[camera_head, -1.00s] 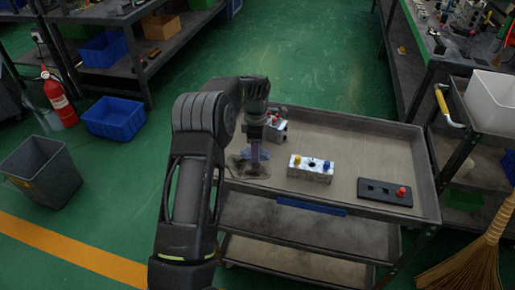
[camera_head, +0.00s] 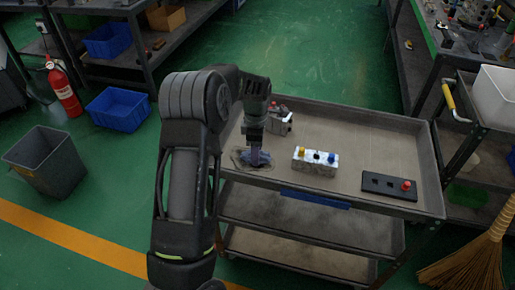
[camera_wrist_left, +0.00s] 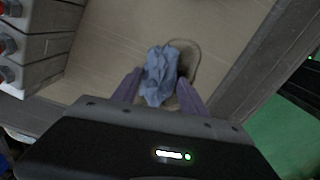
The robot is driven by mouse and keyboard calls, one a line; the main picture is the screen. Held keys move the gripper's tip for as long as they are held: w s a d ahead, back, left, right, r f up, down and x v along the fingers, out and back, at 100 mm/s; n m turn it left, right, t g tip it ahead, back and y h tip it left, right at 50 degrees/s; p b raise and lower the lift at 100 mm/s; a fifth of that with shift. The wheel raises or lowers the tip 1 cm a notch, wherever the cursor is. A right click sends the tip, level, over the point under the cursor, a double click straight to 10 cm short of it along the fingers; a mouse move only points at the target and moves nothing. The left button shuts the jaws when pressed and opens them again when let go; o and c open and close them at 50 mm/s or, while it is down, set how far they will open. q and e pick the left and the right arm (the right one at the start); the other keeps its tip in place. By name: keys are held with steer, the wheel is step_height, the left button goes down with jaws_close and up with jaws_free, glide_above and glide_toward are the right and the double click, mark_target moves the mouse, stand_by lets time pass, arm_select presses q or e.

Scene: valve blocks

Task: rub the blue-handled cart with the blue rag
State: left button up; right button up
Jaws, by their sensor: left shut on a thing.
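The blue-handled cart (camera_head: 345,198) stands in front of me, with its blue handle (camera_head: 315,200) on the near edge of the top tray. My left gripper (camera_head: 254,163) points down at the tray's left end. It is shut on the blue rag (camera_wrist_left: 161,75), which is bunched between the fingers against the tray surface. In the head view the rag (camera_head: 249,157) is partly hidden by the gripper. A dark ring-shaped stain shows on the tray around the rag. My right gripper is not in view.
A broom (camera_head: 480,255) and a yellow-handled cart (camera_head: 455,105) are at right.

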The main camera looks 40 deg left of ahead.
mark_target(245, 171)
arm_select(q)
steer(key=shift+s+d+r, duration=0.1)
steer(key=shift+s+d, duration=0.1)
steer(key=shift+s, duration=0.45)
steer(key=shift+s+d, duration=0.2)
steer(key=shift+s, duration=0.4)
steer(key=shift+s, duration=0.1)
steer(key=shift+s+d, duration=0.35)
steer(key=shift+s, duration=0.55)
steer(key=shift+s+d, duration=0.35)
steer(key=shift+s, duration=0.55)
steer(key=shift+s+a, duration=0.15)
steer(key=shift+a, duration=0.35)
steer(key=shift+s+a, duration=0.15)
steer(key=shift+a, duration=0.35)
steer(key=shift+w, duration=0.15)
